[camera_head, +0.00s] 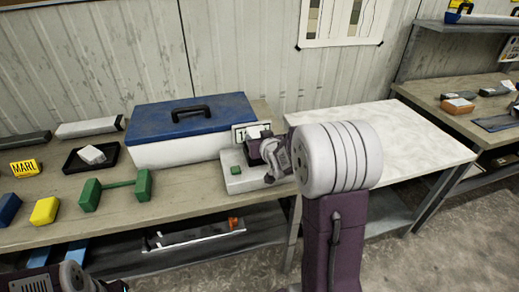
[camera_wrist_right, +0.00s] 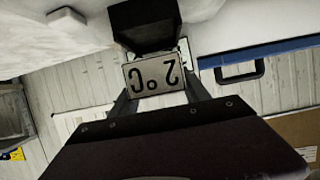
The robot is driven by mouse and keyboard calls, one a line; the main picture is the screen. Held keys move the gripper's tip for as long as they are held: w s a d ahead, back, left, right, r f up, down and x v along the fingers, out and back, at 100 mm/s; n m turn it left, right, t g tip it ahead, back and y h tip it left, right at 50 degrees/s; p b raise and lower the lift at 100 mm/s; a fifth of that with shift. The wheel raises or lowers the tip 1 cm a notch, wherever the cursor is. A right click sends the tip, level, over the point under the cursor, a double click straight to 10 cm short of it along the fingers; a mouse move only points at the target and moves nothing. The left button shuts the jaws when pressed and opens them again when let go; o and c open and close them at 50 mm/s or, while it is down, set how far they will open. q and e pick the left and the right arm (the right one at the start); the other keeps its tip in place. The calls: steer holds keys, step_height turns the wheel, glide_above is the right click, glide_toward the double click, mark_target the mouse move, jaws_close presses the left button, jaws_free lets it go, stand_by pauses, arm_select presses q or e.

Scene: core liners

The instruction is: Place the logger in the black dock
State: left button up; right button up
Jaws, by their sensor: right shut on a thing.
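My right gripper (camera_head: 268,148) is at the pale base (camera_head: 240,184) in front of the blue-lidded case. A black block, which looks like the black dock (camera_head: 253,152), stands on that base right at the fingers. A small pale piece, probably the logger (camera_head: 255,131), shows just above it; the gripper is shut on it, mostly hiding it. In the right wrist view the black block (camera_wrist_right: 143,25) is at the fingertips. An upside-down "2°C" plate (camera_wrist_right: 153,75) shows between the fingers; I cannot tell whether it is held or stands behind.
The white case with a blue lid (camera_head: 190,118) stands directly behind and left. A black tray (camera_head: 70,166) with a white block, a green dumbbell-shaped piece (camera_head: 118,185) and a yellow block (camera_head: 45,211) lie further left. The white tabletop (camera_head: 420,140) at right is clear.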

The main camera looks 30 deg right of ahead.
step_height(320, 180, down, 3)
steer(key=shift+f+b, duration=0.15)
steer(key=shift+b, duration=0.15)
steer(key=shift+f, duration=0.35)
steer(key=shift+f, duration=0.1)
steer(key=o, duration=1.5)
steer(key=shift+c, duration=0.2)
